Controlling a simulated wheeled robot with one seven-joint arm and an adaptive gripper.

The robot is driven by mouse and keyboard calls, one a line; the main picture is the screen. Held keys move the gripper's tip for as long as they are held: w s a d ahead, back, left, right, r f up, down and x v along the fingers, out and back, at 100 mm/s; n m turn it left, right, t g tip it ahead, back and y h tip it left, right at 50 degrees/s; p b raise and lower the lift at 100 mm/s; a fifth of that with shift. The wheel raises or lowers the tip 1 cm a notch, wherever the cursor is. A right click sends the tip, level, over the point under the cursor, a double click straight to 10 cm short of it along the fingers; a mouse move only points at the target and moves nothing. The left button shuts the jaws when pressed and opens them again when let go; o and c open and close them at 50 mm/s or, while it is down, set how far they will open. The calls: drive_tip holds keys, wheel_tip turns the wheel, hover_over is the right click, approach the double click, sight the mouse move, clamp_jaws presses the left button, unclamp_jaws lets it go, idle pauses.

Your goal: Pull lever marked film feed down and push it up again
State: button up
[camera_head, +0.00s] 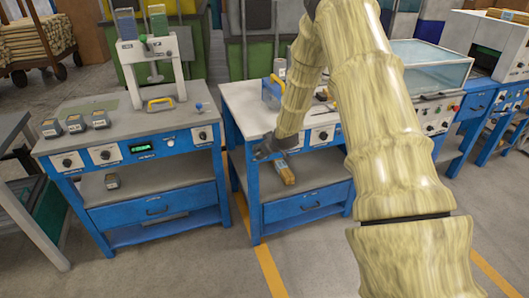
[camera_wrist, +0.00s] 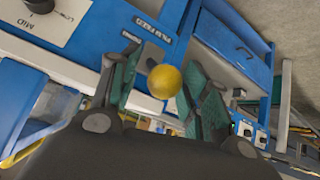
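A round yellow knob (camera_wrist: 165,82) shows in the wrist view, in front of a blue panel edge with the FILM FEED label (camera_wrist: 148,27). I take it as the lever's end; its stem is hidden. My gripper (camera_wrist: 162,70) is open, with one green-padded finger on each side of the knob and a visible gap to the right finger. I cannot tell whether the left finger touches it. In the head view my gripper (camera_head: 268,152) is at the front of the middle blue workbench (camera_head: 243,98), below its top.
A dial marked MID and LOW (camera_wrist: 40,4) is close by in the wrist view. A blue-framed box (camera_head: 272,92) stands on the bench top. Another blue bench (camera_head: 150,165) stands to the left, across a narrow gap.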

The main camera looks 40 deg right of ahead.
drive_tip(key=shift+s+f, duration=0.1)
drive_tip(key=shift+s, duration=0.15)
drive_tip(key=v, duration=1.1)
drive_tip(key=shift+r, duration=0.35)
drive_tip(key=shift+s, duration=0.15)
